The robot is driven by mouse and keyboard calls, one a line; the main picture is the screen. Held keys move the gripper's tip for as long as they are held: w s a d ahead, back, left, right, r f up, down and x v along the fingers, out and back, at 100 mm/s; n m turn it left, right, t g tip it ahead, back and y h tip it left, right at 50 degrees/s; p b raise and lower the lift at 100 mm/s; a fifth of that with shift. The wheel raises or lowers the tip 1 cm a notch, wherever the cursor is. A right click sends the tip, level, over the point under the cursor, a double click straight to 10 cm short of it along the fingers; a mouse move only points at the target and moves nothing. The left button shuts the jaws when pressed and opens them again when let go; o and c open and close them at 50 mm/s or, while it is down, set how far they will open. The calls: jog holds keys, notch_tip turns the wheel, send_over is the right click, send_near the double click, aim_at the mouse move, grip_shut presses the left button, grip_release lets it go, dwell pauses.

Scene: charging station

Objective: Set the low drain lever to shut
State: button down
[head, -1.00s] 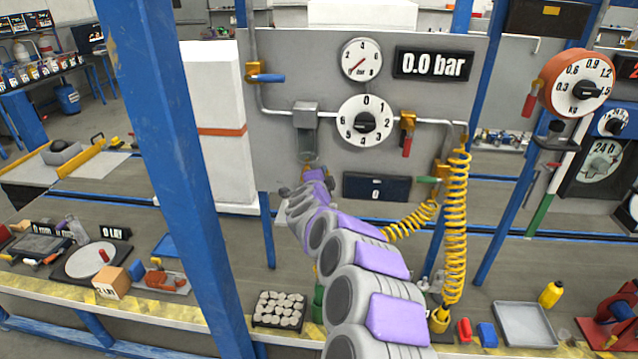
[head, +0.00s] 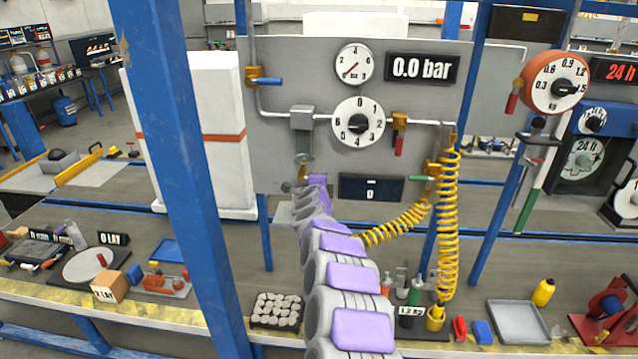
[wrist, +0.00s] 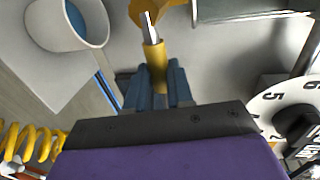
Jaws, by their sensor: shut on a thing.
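The low drain lever (head: 302,172) is a small yellow lever under the filter bowl (head: 303,148) on the grey panel. In the wrist view the yellow lever (wrist: 153,58) runs from a yellow valve body at the top edge down between the blue-grey fingers. My gripper (wrist: 157,85) is shut on it. In the head view my gripper (head: 300,187) is small and partly hidden by my arm, just below the bowl. The lever's part inside the fingers is hidden.
Above the lever are a numbered dial (head: 358,122), a gauge (head: 355,64) and a display (head: 422,67) reading 0.0 bar. A blue-handled valve (head: 264,79) and a red-handled valve (head: 399,135) sit on the pipe. A yellow coiled hose (head: 449,230) hangs right of my arm.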

jog(key=shift+f, duration=0.25)
jog(key=c, duration=1)
grip_release()
jog(key=shift+d, duration=0.1)
jog(key=shift+r, duration=0.1)
jog(key=s+r, duration=0.3)
jog(key=s, duration=1.4)
jog(key=shift+a+r+p, duration=0.15)
jog(key=shift+a+p, duration=0.15)
jog(key=shift+p, duration=0.05)
